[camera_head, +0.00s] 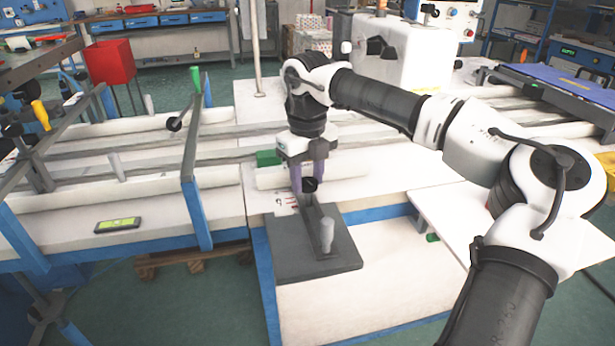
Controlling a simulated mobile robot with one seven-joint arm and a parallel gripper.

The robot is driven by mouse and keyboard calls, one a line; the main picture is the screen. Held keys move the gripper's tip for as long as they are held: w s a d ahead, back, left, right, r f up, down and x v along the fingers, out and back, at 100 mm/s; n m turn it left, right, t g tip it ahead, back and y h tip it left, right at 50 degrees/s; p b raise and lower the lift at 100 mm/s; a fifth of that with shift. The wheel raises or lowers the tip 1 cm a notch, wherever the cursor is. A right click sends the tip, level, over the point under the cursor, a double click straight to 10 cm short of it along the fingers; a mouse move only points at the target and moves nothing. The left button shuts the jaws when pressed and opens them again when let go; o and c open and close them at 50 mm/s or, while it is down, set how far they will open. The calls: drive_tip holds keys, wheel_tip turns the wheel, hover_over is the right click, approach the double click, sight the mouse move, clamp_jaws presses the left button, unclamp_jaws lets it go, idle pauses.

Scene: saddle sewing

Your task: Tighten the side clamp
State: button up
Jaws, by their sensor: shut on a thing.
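The side clamp appears to be the dark grey fixture (290,255) lying flat on the white table, with a raised bar and an upright light grey cylinder (326,236) on it. A small black knob (310,185) stands at the far end of the bar. My gripper (309,187) points down over that end, its two purple fingers on either side of the knob and shut on it. The fingers and knob hide the contact points.
A green block (268,158) lies left of my gripper. A white machine (403,55) stands behind my arm. A blue-posted frame (190,165) rises at the left, near a green-screened device (118,225). The white table front (365,285) is clear.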

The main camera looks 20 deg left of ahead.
sight(307, 181)
drive_tip(key=shift+m, duration=1.1)
drive_tip(key=o, duration=1)
wheel_tip(307, 181, up, 14)
